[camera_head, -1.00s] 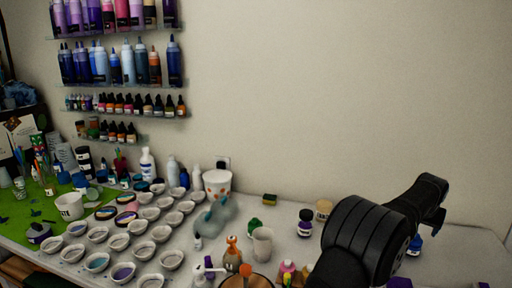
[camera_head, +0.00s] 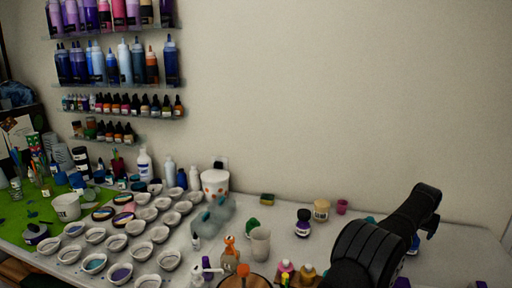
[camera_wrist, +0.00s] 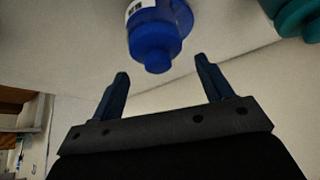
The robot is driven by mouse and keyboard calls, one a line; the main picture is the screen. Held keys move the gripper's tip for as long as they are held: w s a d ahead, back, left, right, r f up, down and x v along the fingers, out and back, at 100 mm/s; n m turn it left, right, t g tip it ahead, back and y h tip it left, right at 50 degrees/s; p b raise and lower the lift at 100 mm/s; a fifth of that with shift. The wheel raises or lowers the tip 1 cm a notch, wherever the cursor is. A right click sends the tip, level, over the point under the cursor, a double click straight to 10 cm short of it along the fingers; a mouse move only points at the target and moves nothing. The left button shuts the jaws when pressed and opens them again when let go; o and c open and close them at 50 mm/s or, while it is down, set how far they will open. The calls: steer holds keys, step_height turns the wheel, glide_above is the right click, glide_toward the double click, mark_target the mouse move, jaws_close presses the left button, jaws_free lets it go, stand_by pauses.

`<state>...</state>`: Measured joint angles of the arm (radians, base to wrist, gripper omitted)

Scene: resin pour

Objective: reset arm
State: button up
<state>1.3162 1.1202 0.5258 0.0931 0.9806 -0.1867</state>
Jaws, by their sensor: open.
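My gripper shows in the wrist view (camera_wrist: 162,88) with its two dark blue fingers spread apart and nothing between them. A blue bottle with a white label (camera_wrist: 155,35) is beyond the fingertips, apart from them. In the head view my black arm reaches in from the lower right, over the right part of the table. The fingers themselves are hard to make out there. Part of a blue item (camera_head: 414,243) shows just beside the arm's end.
A teal object (camera_wrist: 292,15) is at the wrist view's upper right. Bottle shelves line the wall.

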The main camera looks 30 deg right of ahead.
steer(key=s+a+r, duration=0.3)
steer(key=s+r, duration=0.3)
steer(key=s, duration=0.5)
steer(key=w+a+f, duration=0.2)
steer(key=w+a, duration=1.3)
steer(key=w, duration=0.2)
steer(key=w+f, duration=0.1)
steer(key=w, duration=0.2)
steer(key=w+f, duration=0.2)
steer(key=w, duration=0.1)
steer(key=w+f, duration=0.2)
steer(key=w, duration=0.1)
steer(key=shift+d+f, duration=0.15)
steer(key=shift+d, duration=0.05)
